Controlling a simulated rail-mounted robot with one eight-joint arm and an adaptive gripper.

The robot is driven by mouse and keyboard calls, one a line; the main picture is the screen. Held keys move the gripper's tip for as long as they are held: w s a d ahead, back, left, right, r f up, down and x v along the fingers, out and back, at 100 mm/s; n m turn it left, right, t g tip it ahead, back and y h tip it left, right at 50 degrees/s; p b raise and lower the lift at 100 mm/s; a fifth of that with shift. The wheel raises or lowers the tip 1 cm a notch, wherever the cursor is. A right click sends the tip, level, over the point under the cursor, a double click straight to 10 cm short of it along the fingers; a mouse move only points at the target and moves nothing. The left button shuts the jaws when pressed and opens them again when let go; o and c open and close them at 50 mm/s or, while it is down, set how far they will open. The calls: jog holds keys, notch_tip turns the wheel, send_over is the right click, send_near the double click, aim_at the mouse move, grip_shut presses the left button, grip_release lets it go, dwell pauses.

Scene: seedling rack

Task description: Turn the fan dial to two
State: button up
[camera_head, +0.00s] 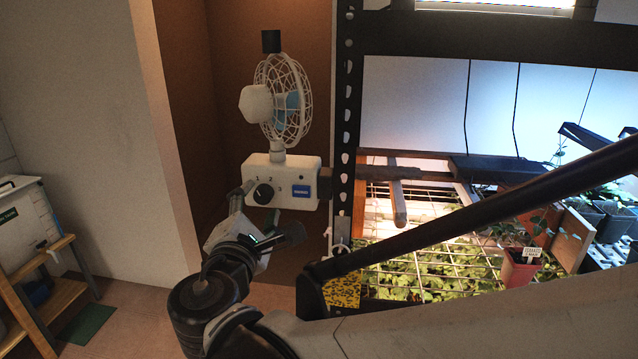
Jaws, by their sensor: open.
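The white fan (277,104) stands on a white control box (307,172) mounted beside the black rack post. A black round dial (264,194) sits on the box's front face, with small numbers 1, 2 and 3 printed around it. I cannot tell for sure which number the dial points to. My gripper (258,212) is open in front of the box, just below and around the dial's lower side. One finger reaches up at the dial's left and another lies below it. I cannot tell whether either finger touches the dial.
The black rack post (346,100) stands right of the fan. A wire shelf with seedlings and a reddish pot (521,268) lies to the right, behind a dark diagonal bar. A white container (30,222) on a wooden stand (62,290) is at far left.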

jog(key=shift+w, duration=0.95)
jog(key=c, duration=1.1)
jog(key=shift+c, duration=0.2)
jog(key=shift+m, duration=0.3)
jog(key=m+b, duration=0.1)
jog(key=m, duration=0.3)
jog(key=shift+f+b, duration=0.15)
jog(key=shift+b, duration=0.2)
jog(key=shift+m+t+b, duration=0.4)
jog(key=shift+m+b, duration=0.2)
jog(key=shift+m, duration=2.2)
jog(key=shift+h, duration=0.3)
